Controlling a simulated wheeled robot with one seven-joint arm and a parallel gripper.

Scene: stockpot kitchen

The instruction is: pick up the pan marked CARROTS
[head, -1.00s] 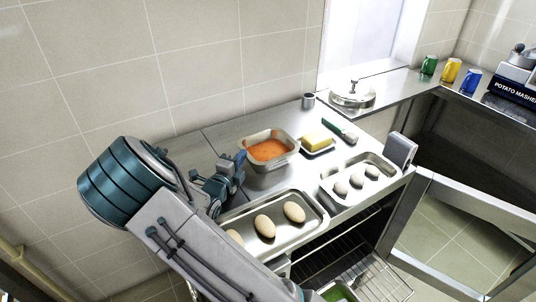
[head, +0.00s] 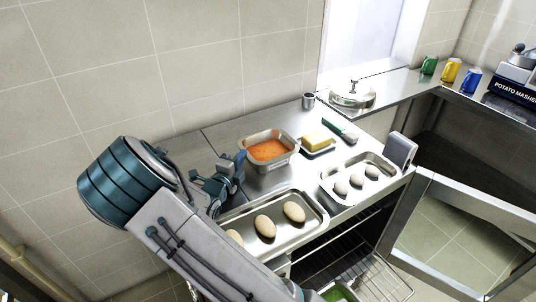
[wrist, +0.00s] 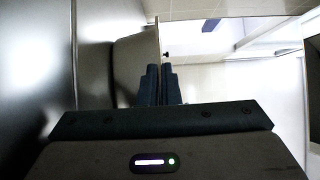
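A steel pan with orange contents (head: 268,151) stands on the steel counter in the head view. No CARROTS marking is legible. My gripper (head: 240,158) is at the pan's left rim. In the wrist view its fingers (wrist: 160,85) are close together, with a thin upright metal edge between them that looks like the pan's wall. The grey side of the pan (wrist: 130,65) shows to the left of the fingers. The finger pads and the part of the wall they touch are hidden.
A tray with brown egg-shaped items (head: 322,226) is in front, and a pan with pale ones (head: 391,189) is to the right. A butter dish (head: 318,152) and a green-handled tool (head: 338,129) are close right of the orange pan. A tiled wall (head: 200,60) rises behind.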

